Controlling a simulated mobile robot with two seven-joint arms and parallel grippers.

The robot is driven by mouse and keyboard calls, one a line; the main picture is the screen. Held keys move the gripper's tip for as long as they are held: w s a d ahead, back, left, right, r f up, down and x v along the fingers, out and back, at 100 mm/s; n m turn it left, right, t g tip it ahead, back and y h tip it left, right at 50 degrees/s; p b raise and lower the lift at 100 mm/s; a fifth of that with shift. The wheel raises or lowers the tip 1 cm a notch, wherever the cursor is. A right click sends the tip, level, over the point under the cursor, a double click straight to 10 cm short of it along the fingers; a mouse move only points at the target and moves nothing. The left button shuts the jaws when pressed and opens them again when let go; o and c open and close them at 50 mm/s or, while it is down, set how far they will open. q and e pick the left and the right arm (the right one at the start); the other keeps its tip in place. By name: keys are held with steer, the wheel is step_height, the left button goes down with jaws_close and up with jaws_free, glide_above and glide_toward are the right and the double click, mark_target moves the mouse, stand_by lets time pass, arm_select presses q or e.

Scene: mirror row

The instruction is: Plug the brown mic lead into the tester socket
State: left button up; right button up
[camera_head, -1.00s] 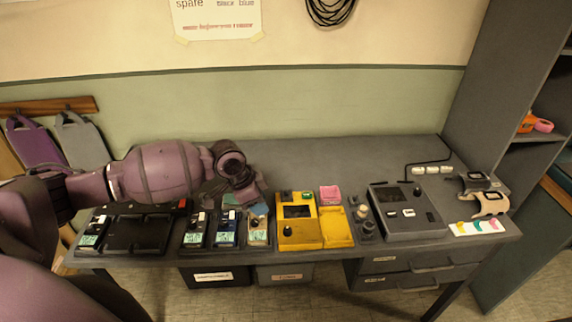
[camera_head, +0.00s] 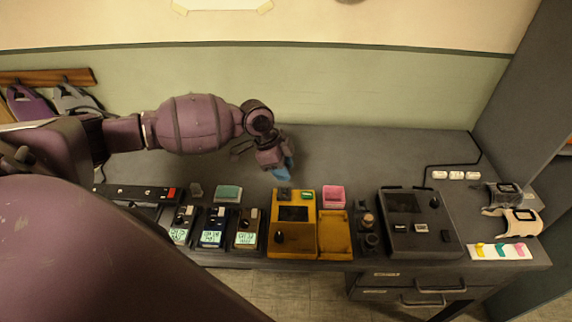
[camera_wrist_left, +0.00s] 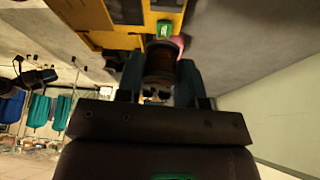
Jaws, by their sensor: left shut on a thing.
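My left gripper (camera_head: 284,172) is behind the yellow unit, over the back part of the desk. In the left wrist view its teal fingers (camera_wrist_left: 160,75) are shut on a brown round piece (camera_wrist_left: 161,62), which looks like the end of the brown mic lead. The rest of the lead is hidden. The yellow unit (camera_head: 292,233) has a dark screen, a black knob and a green button; it also shows in the left wrist view (camera_wrist_left: 92,12). A dark grey unit (camera_head: 425,240) with a screen stands to its right. I cannot make out the tester socket. My right gripper is not in view.
Several small pedals with lit displays (camera_head: 212,238) stand left of the yellow unit. A pink block (camera_head: 333,195) and a teal block (camera_head: 228,192) lie near it. A white power strip (camera_head: 456,175) is at the back right. The desk's back (camera_head: 370,150) is clear.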

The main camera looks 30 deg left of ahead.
arm_select(q)
step_height(320, 180, down, 3)
steer(key=shift+f+b, duration=0.15)
steer(key=shift+b, duration=1.1)
steer(key=shift+f+b, duration=0.45)
steer(key=shift+f, duration=0.15)
steer(key=shift+w+f, duration=0.1)
steer(key=shift+f, duration=0.05)
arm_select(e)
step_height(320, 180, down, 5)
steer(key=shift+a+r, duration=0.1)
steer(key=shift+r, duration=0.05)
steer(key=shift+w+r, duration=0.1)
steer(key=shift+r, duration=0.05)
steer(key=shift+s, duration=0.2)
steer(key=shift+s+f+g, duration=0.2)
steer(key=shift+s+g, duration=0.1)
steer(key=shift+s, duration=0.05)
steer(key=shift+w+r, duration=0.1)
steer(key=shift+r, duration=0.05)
